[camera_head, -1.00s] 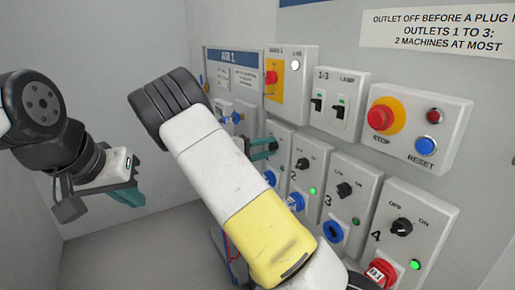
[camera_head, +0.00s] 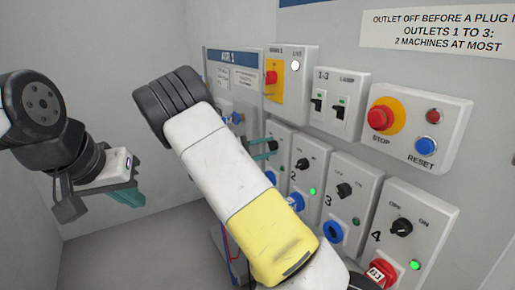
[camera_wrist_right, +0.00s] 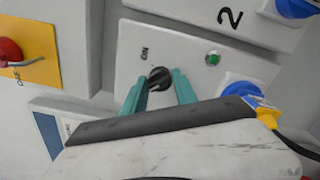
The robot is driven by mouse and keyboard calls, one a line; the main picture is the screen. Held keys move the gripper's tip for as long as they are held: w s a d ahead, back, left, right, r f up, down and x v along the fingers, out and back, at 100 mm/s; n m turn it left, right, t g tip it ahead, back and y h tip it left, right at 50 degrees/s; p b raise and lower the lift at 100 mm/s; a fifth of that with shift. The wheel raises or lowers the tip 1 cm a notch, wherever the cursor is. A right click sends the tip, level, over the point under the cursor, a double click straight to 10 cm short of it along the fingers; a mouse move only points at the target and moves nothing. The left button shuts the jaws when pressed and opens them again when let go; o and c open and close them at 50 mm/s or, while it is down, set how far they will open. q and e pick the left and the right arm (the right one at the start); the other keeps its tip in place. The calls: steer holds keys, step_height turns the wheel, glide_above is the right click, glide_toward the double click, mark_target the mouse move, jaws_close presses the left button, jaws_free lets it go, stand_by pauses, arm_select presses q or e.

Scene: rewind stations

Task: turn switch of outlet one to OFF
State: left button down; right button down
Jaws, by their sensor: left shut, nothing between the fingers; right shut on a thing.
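The black switch knob (camera_wrist_right: 160,78) of outlet one sits on a pale panel (camera_wrist_right: 130,72) in the right wrist view, with an ON mark beside it. My right gripper (camera_wrist_right: 163,88) has its teal fingers on either side of this knob and is shut on it. In the head view my right gripper (camera_head: 264,148) is at the outlet one panel, mostly hidden behind my right arm. A green lamp (camera_wrist_right: 213,59) is on the same panel. My left gripper (camera_head: 126,196) is shut and empty, away from the panels at the left.
Outlet one's blue socket (camera_wrist_right: 240,90) has a yellow part and dark cable beside it. Outlet two's knob (camera_head: 302,165), outlet three's knob (camera_head: 344,190) and outlet four's knob (camera_head: 401,228) lie to the right. A red stop button (camera_head: 380,118) is above. Space around the left gripper is free.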

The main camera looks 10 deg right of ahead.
steer(key=c, duration=1)
jaws_free()
steer(key=shift+a, duration=0.1)
steer(key=v, duration=0.7)
steer(key=shift+s+a, duration=0.15)
steer(key=shift+a, duration=0.2)
